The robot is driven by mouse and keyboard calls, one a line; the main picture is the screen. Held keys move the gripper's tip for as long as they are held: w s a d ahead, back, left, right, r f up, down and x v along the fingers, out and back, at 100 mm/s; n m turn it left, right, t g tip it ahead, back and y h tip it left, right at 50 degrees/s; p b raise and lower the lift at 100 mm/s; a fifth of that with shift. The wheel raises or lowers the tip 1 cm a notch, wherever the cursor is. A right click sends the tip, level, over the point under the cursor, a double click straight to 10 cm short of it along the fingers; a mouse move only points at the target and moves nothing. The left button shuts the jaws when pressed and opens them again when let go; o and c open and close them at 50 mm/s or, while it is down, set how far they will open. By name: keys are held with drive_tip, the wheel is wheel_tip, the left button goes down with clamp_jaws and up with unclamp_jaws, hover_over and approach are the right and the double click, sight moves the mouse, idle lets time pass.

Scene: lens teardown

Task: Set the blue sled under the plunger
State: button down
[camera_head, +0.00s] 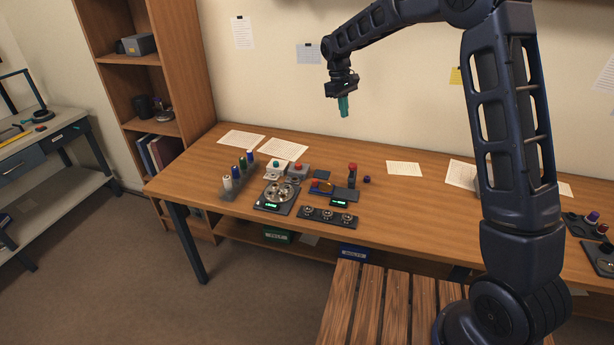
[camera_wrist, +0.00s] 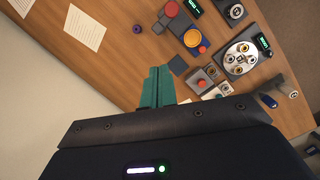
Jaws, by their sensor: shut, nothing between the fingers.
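The blue sled (camera_head: 328,189) lies on the table near the middle, with a red knob at its left end. In the wrist view a round orange top shows on what looks like the sled (camera_wrist: 193,38). The plunger (camera_head: 352,169) stands upright to its right, with a red top and a dark base; its red top also shows in the wrist view (camera_wrist: 171,9). The sled appears beside that base, not under the plunger. My gripper (camera_head: 343,106) has teal fingers and is shut and empty, high above the back of the table. The fingers also show in the wrist view (camera_wrist: 158,88).
A round tray of metal parts (camera_head: 282,191) and a rack of colored-topped bottles (camera_head: 238,171) stand to the left. A dark strip with several round pieces (camera_head: 329,216) lies in front. Papers (camera_head: 404,168) lie at the back. A small purple knob (camera_head: 367,179) sits right of the plunger.

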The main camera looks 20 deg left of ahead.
drive_tip(key=n, duration=0.2)
hover_over(323, 185)
drive_tip(key=w+a, duration=0.4)
drive_tip(key=a, duration=0.2)
drive_tip(key=a+x, duration=0.2)
drive_tip(key=x, duration=0.7)
drive_tip(key=s+a+f+n+h, duration=0.1)
drive_tip(key=s+a+f, duration=0.1)
drive_tip(key=a+f, duration=0.6)
drive_tip(key=shift+f+n+g+h, duration=0.3)
drive_tip(key=shift+h, duration=0.1)
drive_tip(key=shift+d+f, duration=0.1)
drive_tip(key=x, duration=1)
drive_tip(key=shift+d, duration=0.1)
drive_tip(key=shift+s+d, duration=0.2)
drive_tip(key=shift+d, duration=0.35)
drive_tip(key=shift+s+d, duration=0.15)
drive_tip(key=shift+d, duration=0.45)
drive_tip(key=shift+s+d, duration=0.2)
drive_tip(key=shift+d, duration=0.5)
